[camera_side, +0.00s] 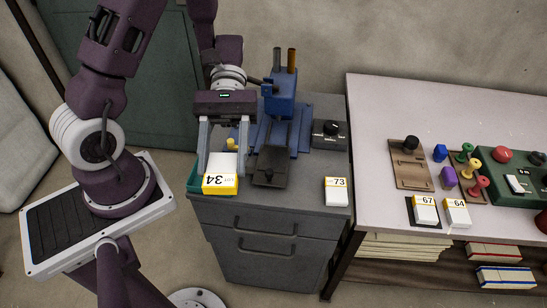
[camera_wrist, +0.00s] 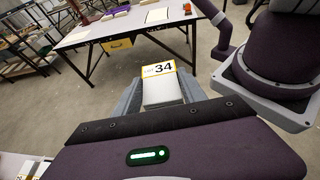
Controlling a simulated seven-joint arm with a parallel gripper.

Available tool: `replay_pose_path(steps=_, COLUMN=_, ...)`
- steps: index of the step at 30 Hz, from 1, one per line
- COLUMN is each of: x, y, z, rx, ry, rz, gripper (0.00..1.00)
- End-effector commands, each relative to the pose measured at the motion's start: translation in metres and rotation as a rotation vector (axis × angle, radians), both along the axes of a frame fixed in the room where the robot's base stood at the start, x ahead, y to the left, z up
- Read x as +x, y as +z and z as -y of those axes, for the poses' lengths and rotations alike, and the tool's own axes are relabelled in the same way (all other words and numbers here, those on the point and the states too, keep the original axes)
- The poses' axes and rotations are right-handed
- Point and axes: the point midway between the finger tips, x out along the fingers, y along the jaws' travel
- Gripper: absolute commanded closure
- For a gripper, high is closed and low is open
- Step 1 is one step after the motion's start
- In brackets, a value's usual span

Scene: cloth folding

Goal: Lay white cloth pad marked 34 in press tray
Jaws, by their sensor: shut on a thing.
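The white pad (camera_side: 223,163) has a yellow-edged label reading 34 and sits at the front left of the grey cabinet top. My gripper (camera_side: 222,169) is shut on it, with one grey finger on each side. In the wrist view the pad (camera_wrist: 162,92) shows between the fingers, its 34 label at the far end. A green edge (camera_side: 193,180), perhaps of a tray, shows beside and partly behind the pad; I cannot tell whether the pad touches it. A blue press (camera_side: 283,103) with a dark flat plate (camera_side: 271,166) stands just right of the pad.
On the cabinet (camera_side: 270,207), a black box with a knob (camera_side: 328,134) and a pad marked 73 (camera_side: 337,191) are to the right. The pale table (camera_side: 400,110) holds pads marked 67 (camera_side: 425,210) and 64 (camera_side: 457,212), and coloured knobs.

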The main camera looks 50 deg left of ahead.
Motion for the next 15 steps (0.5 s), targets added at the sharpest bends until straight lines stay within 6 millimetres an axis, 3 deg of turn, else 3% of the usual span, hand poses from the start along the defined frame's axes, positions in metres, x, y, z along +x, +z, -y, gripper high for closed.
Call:
replay_pose_path(steps=3, x=-0.027, y=0.003, z=-0.035, rx=0.003, ry=-0.230, rz=0.003, gripper=0.97)
replay_pose_path(steps=7, x=-0.044, y=0.010, z=-0.082, rx=0.003, ry=-0.518, rz=0.003, gripper=0.97)
replay_pose_path(steps=11, x=-0.048, y=0.016, z=-0.125, rx=0.003, ry=-0.872, rz=0.002, gripper=0.97)
replay_pose_path(steps=15, x=-0.038, y=0.020, z=-0.161, rx=0.001, ry=-1.293, rz=0.002, gripper=0.97)
